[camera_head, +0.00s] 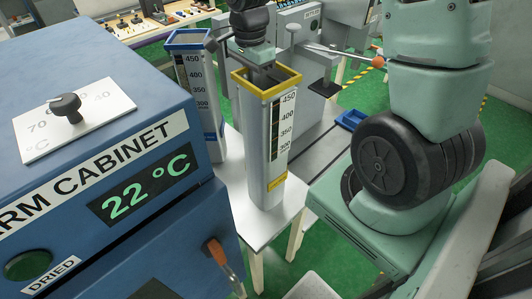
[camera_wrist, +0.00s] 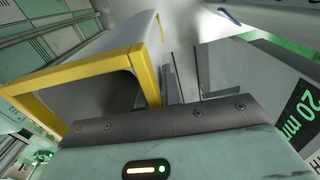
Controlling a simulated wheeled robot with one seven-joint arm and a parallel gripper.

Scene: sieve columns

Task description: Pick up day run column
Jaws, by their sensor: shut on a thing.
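A tall pale column with a yellow rim (camera_head: 266,130) and a scale marked 450 down to 300 stands upright at the white table. Its small yellow label is too small to read, so I cannot tell its name. My gripper (camera_head: 262,70) is at its top from above, shut on the rim wall. In the wrist view, the yellow rim (camera_wrist: 145,72) and open mouth lie right against my gripper's jaws (camera_wrist: 172,95). The fingertips are mostly hidden. A similar column with a blue rim (camera_head: 195,85) stands just behind and to the left, apart from my gripper.
A blue warm cabinet (camera_head: 90,110) reading 22 °C fills the left, close to the columns. The white table (camera_head: 240,200) has little bare room. Grey equipment (camera_head: 300,50) stands behind. A small blue tray (camera_head: 351,119) lies to the right.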

